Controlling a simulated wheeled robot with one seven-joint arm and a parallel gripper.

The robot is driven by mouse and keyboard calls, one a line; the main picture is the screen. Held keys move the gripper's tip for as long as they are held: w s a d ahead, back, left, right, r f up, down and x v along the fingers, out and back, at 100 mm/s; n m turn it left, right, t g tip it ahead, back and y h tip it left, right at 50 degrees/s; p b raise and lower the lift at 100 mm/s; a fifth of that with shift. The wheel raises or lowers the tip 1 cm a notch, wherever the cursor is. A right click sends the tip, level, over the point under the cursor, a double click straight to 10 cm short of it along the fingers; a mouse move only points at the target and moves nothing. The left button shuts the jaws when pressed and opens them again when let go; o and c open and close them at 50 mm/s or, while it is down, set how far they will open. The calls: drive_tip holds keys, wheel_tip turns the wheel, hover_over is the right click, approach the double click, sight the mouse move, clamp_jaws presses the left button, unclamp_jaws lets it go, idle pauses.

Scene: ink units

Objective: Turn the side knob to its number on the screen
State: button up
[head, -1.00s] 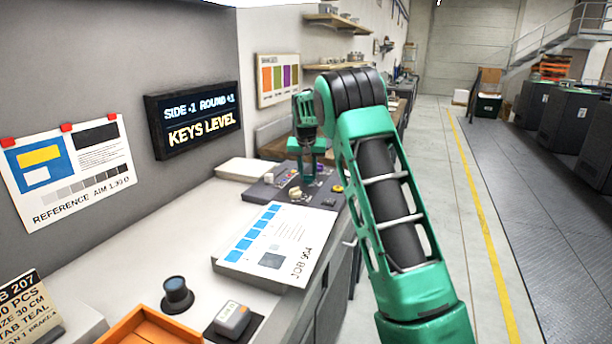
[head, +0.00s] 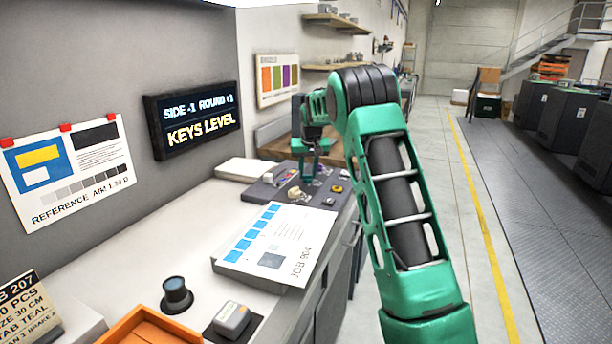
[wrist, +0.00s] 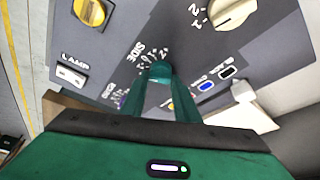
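The screen (head: 196,120) on the wall reads "SIDE -1 ROUND +1" above "KEYS LEVEL". The dark console (head: 262,193) lies on the far part of the counter. In the wrist view, the SIDE label (wrist: 134,55) and a ring of small marks lie right at my fingertips. My gripper (wrist: 160,72) points down at that dial, and its fingers cover the side knob, so its pointer is not readable. The fingertips look close together; whether they touch or hold the knob is unclear. In the head view, my gripper (head: 309,172) is over the console.
A cream knob (wrist: 232,12) with -1 and -2 marks is nearby at upper right. A yellow knob (wrist: 90,11), a LAMP switch (wrist: 72,77), and black (wrist: 227,72) and blue (wrist: 205,85) buttons surround the dial. A printed sheet stack (head: 272,245) lies in front of the console.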

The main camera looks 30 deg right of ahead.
drive_tip(key=o, duration=0.4)
drive_tip(key=shift+w+a+r, duration=0.1)
drive_tip(key=shift+a, duration=0.05)
drive_tip(key=shift+c, duration=0.2)
drive_tip(key=v, duration=1)
drive_tip(key=shift+r, duration=0.25)
drive_tip(key=shift+s, duration=0.25)
